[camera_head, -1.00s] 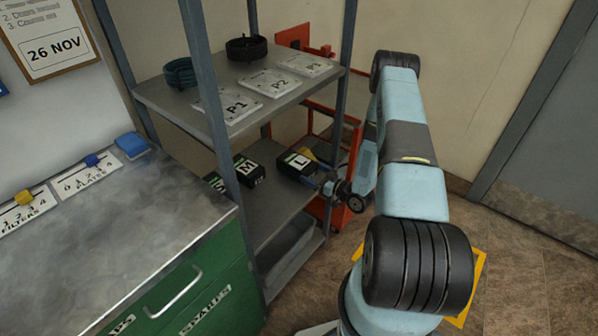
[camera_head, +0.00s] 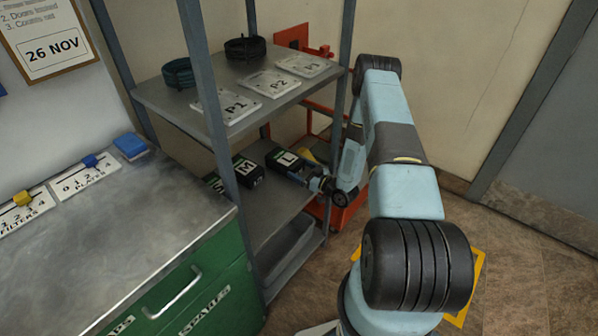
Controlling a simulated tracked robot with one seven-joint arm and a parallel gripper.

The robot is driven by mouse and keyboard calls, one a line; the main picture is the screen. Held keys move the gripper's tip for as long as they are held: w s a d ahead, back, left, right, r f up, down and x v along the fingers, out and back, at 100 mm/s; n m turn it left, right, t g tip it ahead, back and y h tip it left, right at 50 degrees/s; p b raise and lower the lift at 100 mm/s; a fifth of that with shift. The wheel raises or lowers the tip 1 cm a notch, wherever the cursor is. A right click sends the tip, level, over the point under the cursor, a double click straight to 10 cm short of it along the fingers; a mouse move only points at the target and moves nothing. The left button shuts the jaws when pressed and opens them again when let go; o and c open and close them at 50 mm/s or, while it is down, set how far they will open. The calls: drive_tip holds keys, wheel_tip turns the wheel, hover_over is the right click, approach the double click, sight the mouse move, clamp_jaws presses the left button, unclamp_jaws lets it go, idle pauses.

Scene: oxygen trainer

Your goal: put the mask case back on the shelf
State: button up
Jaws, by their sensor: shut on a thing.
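A black mask case (camera_head: 284,160) with a green edge and a white L label is on or just above the middle shelf (camera_head: 262,205). It is at the right of another black case marked M (camera_head: 248,172). A third case (camera_head: 214,182) is partly hidden behind the shelf post. My gripper (camera_head: 306,177) reaches in from the right and is shut on the L case at its near right end. The fingertips are small and partly hidden. I cannot tell whether the case's underside touches the shelf.
The top shelf holds plates P1 (camera_head: 228,106), P2 (camera_head: 270,83) and P3 (camera_head: 304,65) and two dark coils (camera_head: 246,48). Grey shelf posts (camera_head: 212,110) stand close by. A red trolley (camera_head: 345,208) stands behind my arm. A green cabinet (camera_head: 195,285) is at the left.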

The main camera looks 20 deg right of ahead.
drive_tip(key=o, duration=1.1)
drive_tip(key=v, duration=1.2)
